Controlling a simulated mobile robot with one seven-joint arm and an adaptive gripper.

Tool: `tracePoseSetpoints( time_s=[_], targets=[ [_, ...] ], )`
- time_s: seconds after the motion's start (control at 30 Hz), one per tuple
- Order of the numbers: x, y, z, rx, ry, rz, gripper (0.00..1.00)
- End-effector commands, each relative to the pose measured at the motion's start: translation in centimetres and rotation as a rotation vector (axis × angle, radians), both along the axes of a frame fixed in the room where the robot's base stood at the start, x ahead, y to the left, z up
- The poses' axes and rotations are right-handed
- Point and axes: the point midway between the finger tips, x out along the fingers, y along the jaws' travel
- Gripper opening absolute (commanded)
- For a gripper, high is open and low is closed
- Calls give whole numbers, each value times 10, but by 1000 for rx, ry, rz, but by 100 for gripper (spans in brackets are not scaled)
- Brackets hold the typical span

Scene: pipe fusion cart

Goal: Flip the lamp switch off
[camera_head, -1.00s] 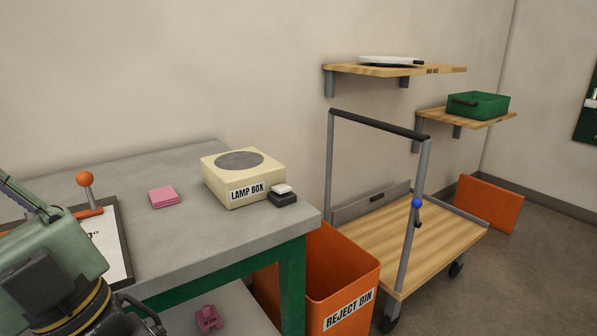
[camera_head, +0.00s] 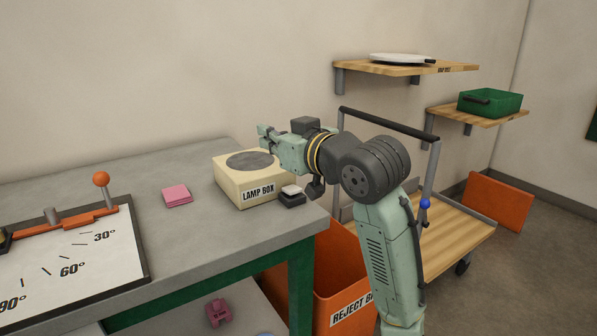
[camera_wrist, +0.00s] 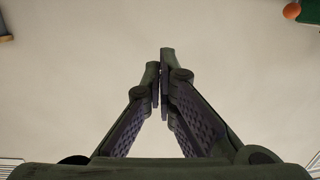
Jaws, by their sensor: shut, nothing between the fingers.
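The cream lamp box (camera_head: 230,183) stands on the grey workbench, with a round dark top and a "LAMP BOX" label. The lamp switch (camera_head: 291,196), a dark base with a white rocker, sits at the box's front right corner. My gripper (camera_head: 262,132) is above and behind the lamp box in the head view, pointing left, apart from the switch. In the wrist view my gripper (camera_wrist: 163,75) has its fingertips together, empty, with plain pale wall beyond. The switch does not show in the wrist view. I cannot tell the rocker's tilt.
A pink block (camera_head: 177,196) and an angle board (camera_head: 60,262) with an orange-knobbed lever (camera_head: 101,180) lie left on the workbench (camera_head: 190,245). An orange reject bin (camera_head: 340,270) and wooden cart (camera_head: 450,235) stand right. Wall shelves (camera_head: 400,67) hang behind.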

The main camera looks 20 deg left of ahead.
Motion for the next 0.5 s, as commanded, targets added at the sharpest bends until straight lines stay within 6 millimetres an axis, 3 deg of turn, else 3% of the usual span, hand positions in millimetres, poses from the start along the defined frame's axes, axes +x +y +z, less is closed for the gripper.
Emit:
tracePoseSetpoints(
  time_s=[0.03, 0.1, 0.2, 0.3, 0.5],
  targets=[
    [11, -30, -6, -61, 56, -38, 0],
    [18, -59, -18, -128, 124, -65, 0],
    [20, -86, -28, -188, 186, -88, 0],
    [20, -97, -33, -213, 213, -96, 0],
    [20, -98, -34, -217, 216, -96, 0]
  ],
)
